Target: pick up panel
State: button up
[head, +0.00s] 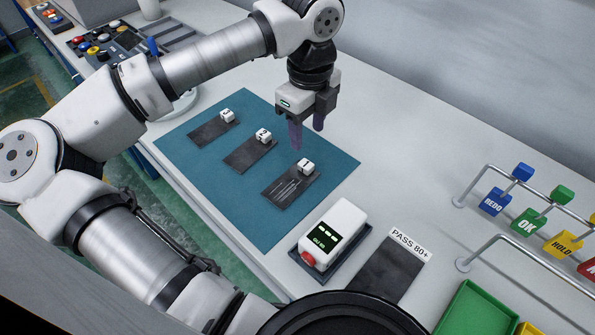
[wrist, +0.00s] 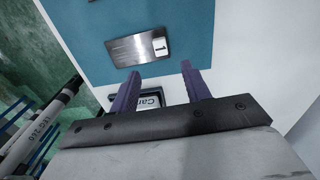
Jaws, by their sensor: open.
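Three dark flat panels lie in a row on the teal mat (head: 327,188), each with a white numbered block at one end. The nearest panel (head: 284,188) has light scratch-like lines on its face. The middle panel (head: 246,154) and the far panel (head: 208,133) look plainer. The wrist view shows one scratched panel (wrist: 128,50) with a block marked 1, beyond the fingertips. My gripper (head: 307,138) is open and empty, above the mat near the panels, touching none. Its purple fingers are spread apart in the wrist view (wrist: 162,70).
A white gauge with a screen (head: 334,226) and red button stands on a dark tray. Beside it lies a dark pad with a PASS 80+ label (head: 409,243). Coloured REDO, OK and HOLD tags hang on rails at the right. A green bin (head: 480,312) is at the front.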

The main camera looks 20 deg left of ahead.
aim_at(308, 165)
notch_tip(308, 165, down, 4)
jog(key=shift+r+p, duration=0.15)
jog(key=shift+p, duration=0.15)
jog(key=shift+d+f+p, duration=0.2)
jog(key=shift+f+p, duration=1.1)
jog(key=shift+f, duration=1.45)
grip_shut()
notch_tip(308, 165, up, 19)
jog(key=b, duration=0.5)
jog(key=shift+f+b, duration=0.2)
jog(key=shift+b, duration=0.2)
